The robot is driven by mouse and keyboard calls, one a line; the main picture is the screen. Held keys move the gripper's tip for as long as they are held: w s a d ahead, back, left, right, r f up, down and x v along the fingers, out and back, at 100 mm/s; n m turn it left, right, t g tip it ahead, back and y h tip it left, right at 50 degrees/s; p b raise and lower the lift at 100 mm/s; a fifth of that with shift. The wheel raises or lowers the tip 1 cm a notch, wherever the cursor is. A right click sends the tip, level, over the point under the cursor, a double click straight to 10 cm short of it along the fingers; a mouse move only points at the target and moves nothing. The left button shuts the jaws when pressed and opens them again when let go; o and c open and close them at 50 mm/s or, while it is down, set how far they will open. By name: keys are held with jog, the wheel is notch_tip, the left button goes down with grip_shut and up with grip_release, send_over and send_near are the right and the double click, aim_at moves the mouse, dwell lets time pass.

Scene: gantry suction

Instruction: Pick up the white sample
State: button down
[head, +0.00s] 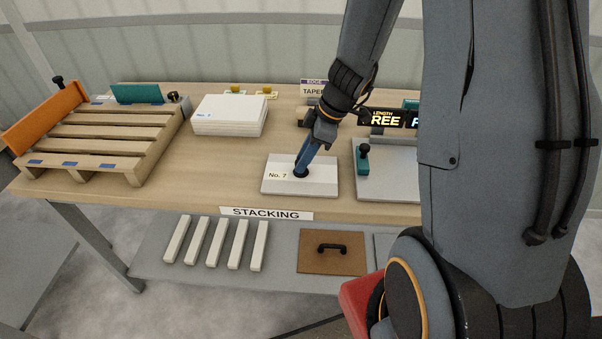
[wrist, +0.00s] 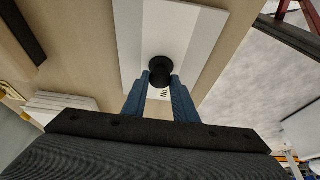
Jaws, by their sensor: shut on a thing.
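The white sample (head: 318,179) is a flat white block labelled "No. 7" with a round black knob on top. It lies on the wooden table near the front edge, and I cannot tell whether it touches the table. My gripper (head: 302,172) points down at it, with its blue fingers shut on the black knob. In the wrist view the white sample (wrist: 205,40) is beyond the fingertips, and my gripper (wrist: 161,80) has one finger on each side of the knob. The fingers partly hide the label.
A stack of white boards (head: 230,114) stands behind and left. A wooden pallet (head: 100,146) with an orange stop (head: 45,117) is at far left. A grey plate fixture (head: 385,184) with a teal clamp (head: 363,158) sits close on the right. Bare table lies left of the sample.

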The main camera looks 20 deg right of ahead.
jog(key=shift+r, duration=0.1)
dwell(0.3)
notch_tip(320, 180, up, 10)
jog(key=b, duration=0.2)
dwell(0.4)
dwell(1.2)
